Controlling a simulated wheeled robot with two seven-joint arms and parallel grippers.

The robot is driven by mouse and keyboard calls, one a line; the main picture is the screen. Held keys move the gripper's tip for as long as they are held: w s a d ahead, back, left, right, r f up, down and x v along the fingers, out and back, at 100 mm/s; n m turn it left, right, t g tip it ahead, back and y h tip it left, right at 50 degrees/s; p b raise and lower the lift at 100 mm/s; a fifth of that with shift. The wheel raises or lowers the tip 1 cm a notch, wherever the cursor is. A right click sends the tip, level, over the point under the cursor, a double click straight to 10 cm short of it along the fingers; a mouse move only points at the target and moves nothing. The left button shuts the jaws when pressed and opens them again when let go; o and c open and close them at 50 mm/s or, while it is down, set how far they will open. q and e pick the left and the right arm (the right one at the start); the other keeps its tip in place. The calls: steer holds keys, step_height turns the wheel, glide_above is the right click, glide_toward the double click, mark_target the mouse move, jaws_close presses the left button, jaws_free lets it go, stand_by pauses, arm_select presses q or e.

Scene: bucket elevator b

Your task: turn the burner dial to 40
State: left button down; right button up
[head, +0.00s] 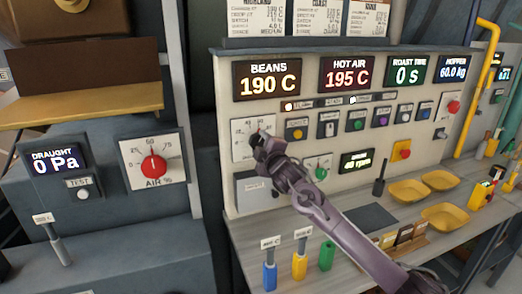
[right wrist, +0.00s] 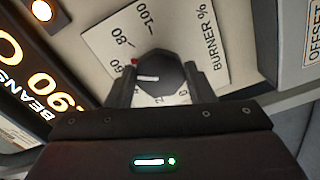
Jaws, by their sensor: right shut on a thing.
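The burner dial is a dark round knob (right wrist: 160,68) with a white pointer line, on a white plate marked BURNER % (right wrist: 208,35). In the right wrist view the pointer aims left, toward the side where the 60 is printed; a finger covers part of the scale, so the exact reading cannot be told. A small red mark shows at the knob's edge. My right gripper (right wrist: 170,78) is shut on the knob, one finger on each side. In the head view the right gripper (head: 260,142) hides the knob and much of its plate (head: 239,153). My left gripper is out of view.
The panel displays read BEANS 190 C (head: 267,78), HOT AIR 195 C (head: 346,74) and ROAST TIME 0 s (head: 408,70). A red AIR % dial (head: 154,166) is on the left cabinet. Yellow trays (head: 409,190) and coloured-handled tools (head: 299,264) stand on the bench below.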

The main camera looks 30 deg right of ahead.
steer(key=n+b, duration=0.2)
steer(key=n, duration=0.2)
steer(key=shift+f+n+b, duration=0.15)
steer(key=shift+n+b, duration=0.25)
steer(key=n+b, duration=0.3)
steer(key=n, duration=0.2)
steer(key=shift+a, duration=0.1)
steer(key=shift+b, duration=0.3)
steer(key=o, duration=1)
steer(key=shift+r, duration=0.2)
steer(key=shift+c, duration=0.2)
